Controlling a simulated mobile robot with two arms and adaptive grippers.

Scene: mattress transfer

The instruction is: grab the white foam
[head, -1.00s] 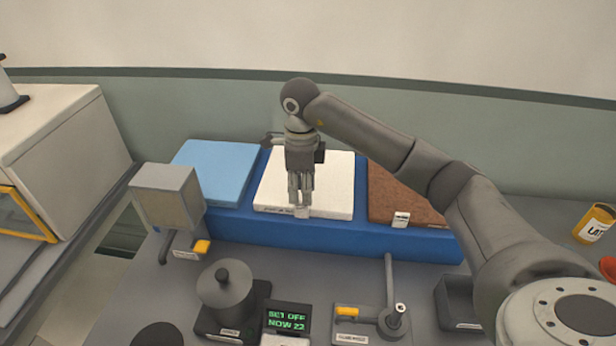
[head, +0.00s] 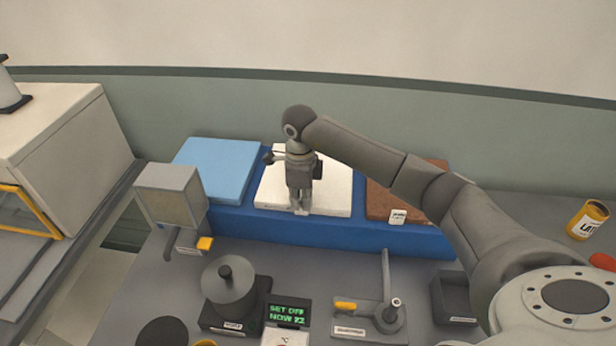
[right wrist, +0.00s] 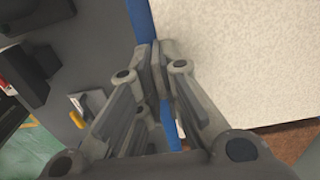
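The white foam (head: 331,185) is a flat slab on the blue rack (head: 350,233), between a light blue slab and a brown slab. In the right wrist view the foam (right wrist: 245,60) fills the upper right. My right gripper (head: 300,211) points down at the foam's front edge and covers part of it and its small label. In the right wrist view the gripper's fingertips (right wrist: 152,55) are close together beside the foam's edge, with no foam between them. Whether they touch the foam I cannot tell. My left gripper is not in view.
The blue slab (head: 217,168) and brown slab (head: 410,182) flank the foam. A grey box device (head: 168,193), a round weight-like device (head: 228,284), a green-text display (head: 286,312) and a lever fixture (head: 388,300) stand in front. A yellow can (head: 587,220) is at right.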

